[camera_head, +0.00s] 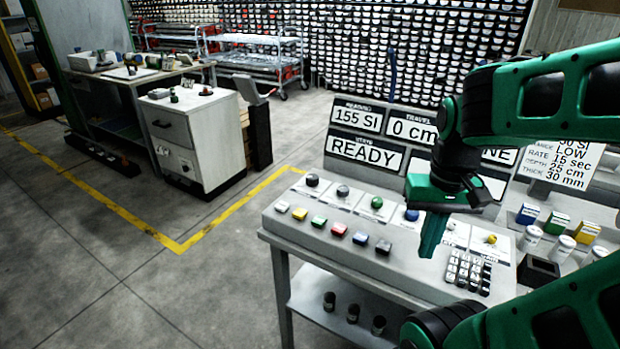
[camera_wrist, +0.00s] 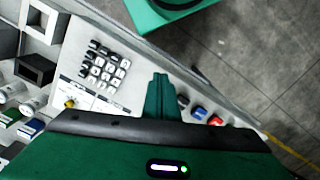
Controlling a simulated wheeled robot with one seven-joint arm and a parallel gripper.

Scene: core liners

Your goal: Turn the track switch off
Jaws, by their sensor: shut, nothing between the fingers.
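The control console (camera_head: 275,222) has a sloped panel with a back row of knobs or switches: black (camera_head: 312,180), grey (camera_head: 342,191), green (camera_head: 377,202), blue (camera_head: 411,215) and, at right, yellow (camera_head: 491,239). Their labels are too small to read, so I cannot tell which is the track switch. Part of this row is hidden behind my gripper (camera_head: 431,246). The gripper points down, shut and empty, over the panel between the blue knob and the keypad (camera_head: 468,271). In the wrist view its closed fingers (camera_wrist: 160,88) show beside the keypad (camera_wrist: 105,70); the yellow knob (camera_wrist: 70,103) is left.
A front row of coloured buttons (camera_head: 338,229) runs along the panel. Displays behind read 155 SI, 0 cm and READY (camera_head: 363,150); another is partly hidden by my arm. Small jars (camera_head: 560,248) and boxes (camera_head: 557,222) stand at right.

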